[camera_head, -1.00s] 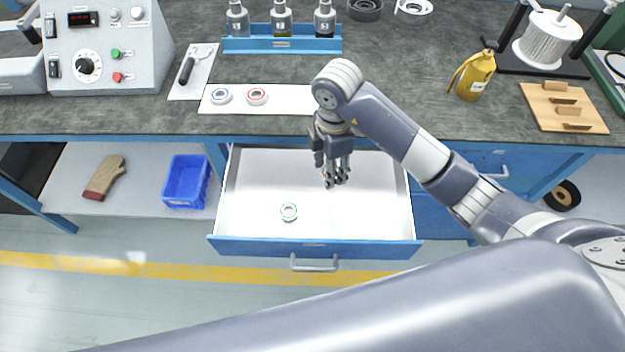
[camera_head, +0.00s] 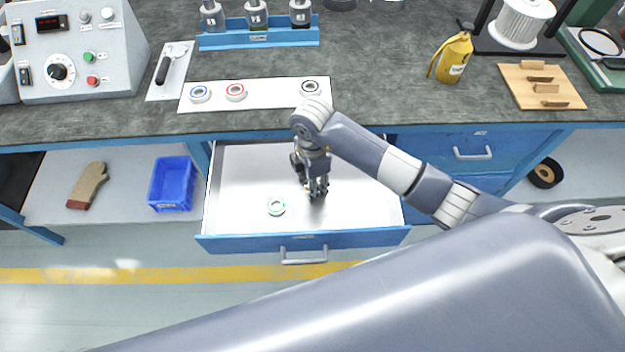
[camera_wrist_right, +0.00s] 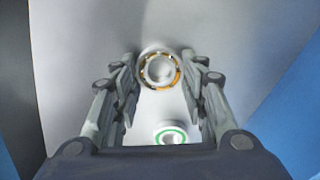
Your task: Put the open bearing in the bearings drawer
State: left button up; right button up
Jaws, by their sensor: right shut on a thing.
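The bearings drawer (camera_head: 240,165) is pulled out below the bench, white inside with a blue front. My right gripper (camera_head: 316,194) reaches down into it, right of its middle. In the right wrist view, the gripper (camera_wrist_right: 160,80) is shut on the open bearing (camera_wrist_right: 146,82), a pale ring with an orange-brown inner cage showing. My fingers hide this bearing in the head view. A green-ringed bearing (camera_head: 276,206) lies on the drawer floor to the gripper's left; it also shows in the right wrist view (camera_wrist_right: 170,135). My left gripper is out of view.
A white mat (camera_head: 270,94) on the bench bears blue-ringed (camera_head: 200,93), red-ringed (camera_head: 235,91) and dark-ringed (camera_head: 310,87) bearings. A blue bin (camera_head: 172,184) and a glove (camera_head: 88,185) lie on the lower shelf. The drawer's left and right floor is free.

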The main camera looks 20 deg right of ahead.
jog(key=shift+f, duration=0.1)
jog(key=o, duration=1.1)
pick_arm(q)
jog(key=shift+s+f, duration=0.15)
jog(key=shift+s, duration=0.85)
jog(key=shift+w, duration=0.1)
pick_arm(e)
jog(key=shift+r, duration=0.35)
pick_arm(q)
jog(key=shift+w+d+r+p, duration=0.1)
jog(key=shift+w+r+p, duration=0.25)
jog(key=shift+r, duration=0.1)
pick_arm(e)
notch_tip(320, 180, up, 12)
jog(key=shift+f, duration=0.2)
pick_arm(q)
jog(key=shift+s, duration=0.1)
